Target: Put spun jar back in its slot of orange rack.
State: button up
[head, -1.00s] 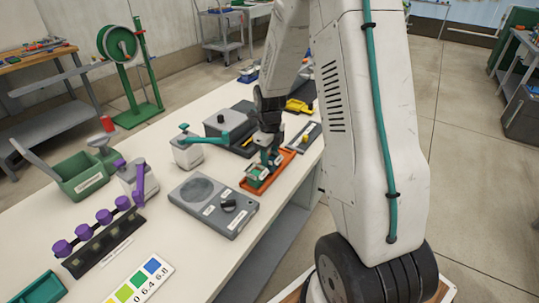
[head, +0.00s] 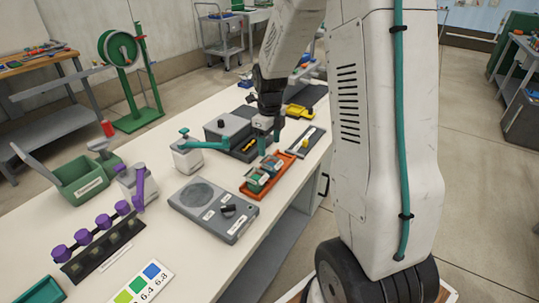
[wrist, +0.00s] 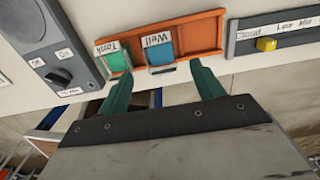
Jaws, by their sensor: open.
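The orange rack (head: 286,160) lies on the white bench and also shows in the wrist view (wrist: 203,35). Two small jars stand in it. The green-topped jar labelled Tank (wrist: 115,58) is at the left end in the wrist view. The blue-topped jar labelled Well (wrist: 160,53) is beside it. Which one was spun cannot be told. My gripper (wrist: 162,74) is open and empty. Its green fingers are spread apart near the Well jar, without visible grip on either jar. In the head view, my gripper (head: 268,142) is above the rack's jars.
A grey device with a dial (head: 213,208) sits left of the rack. A grey tray with a yellow slider (head: 305,141) lies to the right. A white container with a teal handle (head: 187,156) and a dark grey box (head: 228,132) stand behind.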

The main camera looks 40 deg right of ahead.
jog(key=s+a+r+n, duration=0.3)
jog(key=a+r+n, duration=0.1)
jog(key=r+n, duration=0.15)
jog(key=s+a+r+n, duration=0.3)
jog(key=s+r+n, duration=0.1)
jog(key=r, duration=0.3)
jog(key=s+a+r+n, duration=0.1)
jog(key=s+a+n, duration=0.2)
jog(key=s+n, duration=0.3)
jog(key=s+a+r+n, duration=0.2)
jog(key=s+a+n, duration=0.1)
jog(key=s+n, duration=0.4)
jog(key=s+a+r+n+t, duration=0.1)
jog(key=s+a+r+n, duration=0.1)
jog(key=s+n, duration=0.5)
jog(key=shift+s+a+n, duration=0.2)
jog(key=shift+a+n, duration=0.7)
jog(key=shift+n, duration=0.35)
